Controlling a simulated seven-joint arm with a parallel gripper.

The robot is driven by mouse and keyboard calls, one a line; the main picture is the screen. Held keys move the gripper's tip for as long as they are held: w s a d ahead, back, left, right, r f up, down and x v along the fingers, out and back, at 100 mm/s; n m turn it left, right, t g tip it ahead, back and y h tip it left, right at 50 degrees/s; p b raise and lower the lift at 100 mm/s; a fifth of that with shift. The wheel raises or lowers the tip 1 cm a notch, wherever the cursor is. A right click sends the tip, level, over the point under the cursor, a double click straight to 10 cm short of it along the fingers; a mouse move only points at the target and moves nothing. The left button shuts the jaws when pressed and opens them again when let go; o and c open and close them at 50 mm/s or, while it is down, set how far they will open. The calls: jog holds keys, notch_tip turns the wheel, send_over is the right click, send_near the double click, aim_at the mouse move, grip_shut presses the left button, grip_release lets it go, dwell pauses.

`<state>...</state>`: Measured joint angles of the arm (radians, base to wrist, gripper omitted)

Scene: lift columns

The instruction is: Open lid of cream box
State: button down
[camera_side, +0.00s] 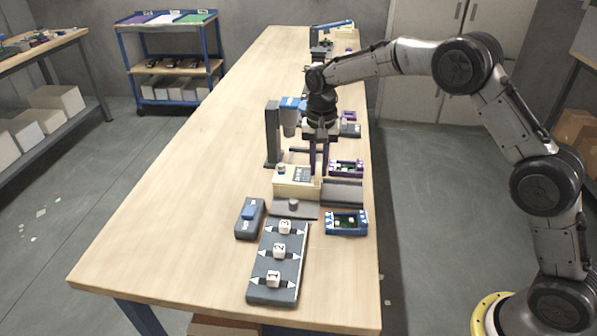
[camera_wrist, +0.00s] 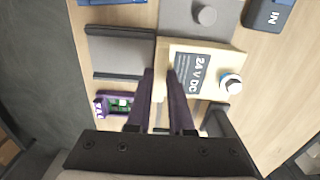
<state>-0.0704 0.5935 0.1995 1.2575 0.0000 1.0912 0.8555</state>
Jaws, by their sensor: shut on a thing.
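The cream box (camera_side: 290,190) stands on the table near the right edge, below my arm. My gripper (camera_side: 319,171) points down at the right side of the box. In the wrist view, my gripper (camera_wrist: 161,72) has one finger on each side of the box's cream edge and is shut on it. I cannot tell where the lid meets the body. The box looks closed.
A grey plate with a knob (camera_side: 293,208) adjoins the box. The table's left side is clear.

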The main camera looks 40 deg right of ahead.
aim_at(282, 164)
jog(key=shift+w+a, duration=3.25)
jog(key=c, duration=0.8)
grip_release()
jog(key=shift+c, duration=0.2)
jog(key=shift+r, duration=3)
